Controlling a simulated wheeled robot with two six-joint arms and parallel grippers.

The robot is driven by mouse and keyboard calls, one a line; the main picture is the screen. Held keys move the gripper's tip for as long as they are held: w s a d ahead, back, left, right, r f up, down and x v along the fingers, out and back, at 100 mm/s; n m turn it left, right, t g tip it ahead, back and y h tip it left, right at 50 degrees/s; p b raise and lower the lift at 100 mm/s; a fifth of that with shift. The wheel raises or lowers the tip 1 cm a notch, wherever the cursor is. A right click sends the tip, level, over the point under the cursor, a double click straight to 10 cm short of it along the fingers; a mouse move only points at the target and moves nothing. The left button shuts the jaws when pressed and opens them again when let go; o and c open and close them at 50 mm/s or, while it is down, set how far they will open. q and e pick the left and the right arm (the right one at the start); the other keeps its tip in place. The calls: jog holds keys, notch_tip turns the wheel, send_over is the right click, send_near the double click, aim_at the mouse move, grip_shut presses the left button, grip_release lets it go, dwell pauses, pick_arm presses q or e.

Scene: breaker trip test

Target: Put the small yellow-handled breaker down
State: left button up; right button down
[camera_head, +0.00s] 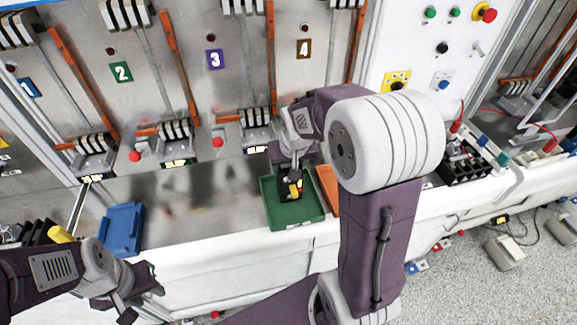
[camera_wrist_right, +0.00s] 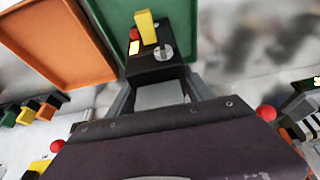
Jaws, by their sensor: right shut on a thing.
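The small breaker (camera_wrist_right: 155,65) is black with a yellow handle (camera_wrist_right: 146,27), a red button and a round metal part. My right gripper (camera_wrist_right: 160,85) is shut on it, with a finger on each side. In the head view the breaker (camera_head: 292,190) shows over the green tray (camera_head: 285,218), largely under my right gripper (camera_head: 290,172). I cannot tell whether it touches the tray floor. The green tray also shows in the right wrist view (camera_wrist_right: 183,15). My left gripper (camera_head: 140,297) is at the lower left, off the bench front; its fingers look apart, with nothing between them.
An orange tray (camera_head: 327,185) adjoins the green one on the right. A blue tray (camera_head: 122,230) lies on the bench at left. Bare metal bench (camera_head: 200,205) lies between. Numbered switch panels stand behind, and a black crate (camera_head: 465,165) stands at right.

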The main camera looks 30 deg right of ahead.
jog(key=shift+w+f, duration=0.2)
jog(key=shift+f, duration=0.2)
jog(key=shift+s+f, duration=0.15)
jog(key=shift+c, duration=2)
grip_release()
jog(key=shift+r, duration=0.35)
jog(key=v, duration=1.2)
jog(key=n+g, duration=0.1)
send_near(292, 185)
notch_tip(292, 185, down, 3)
jog(key=a, duration=0.2)
jog(key=s+a+f+n+g+y, duration=0.1)
jog(key=s+a+f+g, duration=0.1)
jog(key=s+f, duration=0.5)
notch_tip(292, 185, down, 2)
jog(key=shift+s+a+f+p, duration=0.1)
jog(key=shift+s+a+p, duration=0.25)
jog(key=shift+a, duration=0.4)
